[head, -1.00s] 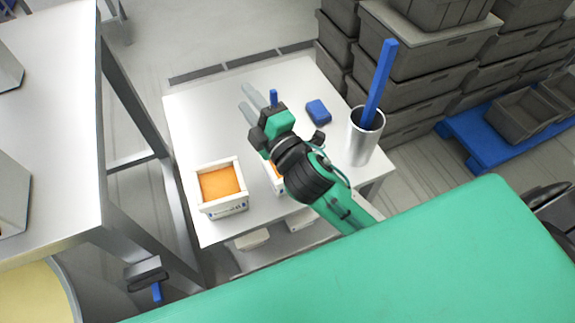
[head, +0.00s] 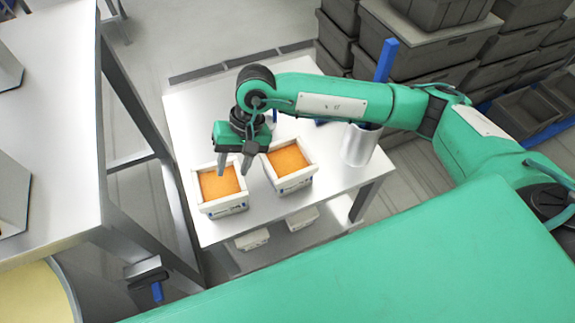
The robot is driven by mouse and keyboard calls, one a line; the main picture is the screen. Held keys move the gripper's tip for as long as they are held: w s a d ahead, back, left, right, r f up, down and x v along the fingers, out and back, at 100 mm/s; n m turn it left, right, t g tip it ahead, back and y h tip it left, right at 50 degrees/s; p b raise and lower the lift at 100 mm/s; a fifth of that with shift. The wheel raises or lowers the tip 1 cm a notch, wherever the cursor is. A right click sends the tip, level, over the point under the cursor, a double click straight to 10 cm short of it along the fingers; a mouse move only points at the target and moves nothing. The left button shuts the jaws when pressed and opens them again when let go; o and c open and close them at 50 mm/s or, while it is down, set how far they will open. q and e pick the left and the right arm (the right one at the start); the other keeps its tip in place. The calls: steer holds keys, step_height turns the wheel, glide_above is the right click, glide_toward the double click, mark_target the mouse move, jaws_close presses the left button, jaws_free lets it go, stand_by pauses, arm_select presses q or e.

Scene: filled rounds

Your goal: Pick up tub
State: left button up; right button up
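Two white square tubs with orange contents stand side by side on a small white table (head: 225,232). The left tub (head: 219,187) is near the table's left edge, and the right tub (head: 289,165) is just right of it. My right gripper (head: 234,170) points down with its fingers apart and empty. My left gripper is not in view.
Smaller white tubs (head: 252,239) sit on the lower shelf. A taller table (head: 50,120) is at left. Grey crates (head: 415,75) are stacked behind.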

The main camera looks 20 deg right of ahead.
mark_target(268, 165)
steer(key=w+d+n+t+h, duration=0.2)
steer(key=w+d+h, duration=0.3)
steer(key=d, duration=0.4)
step_height(268, 165, down, 8)
steer(key=p, duration=0.2)
steer(key=shift+s+f+p, duration=0.1)
steer(key=shift+f+p, duration=0.15)
steer(key=shift+p, duration=0.15)
steer(key=shift+s+f+p, duration=0.1)
steer(key=shift+f+p, duration=0.15)
steer(key=shift+p, duration=0.05)
step_height(268, 165, down, 4)
steer(key=shift+s+p, duration=0.1)
steer(key=shift+p, duration=1.1)
steer(key=shift+f, duration=0.35)
steer(key=shift+c, duration=0.5)
jaws_close()
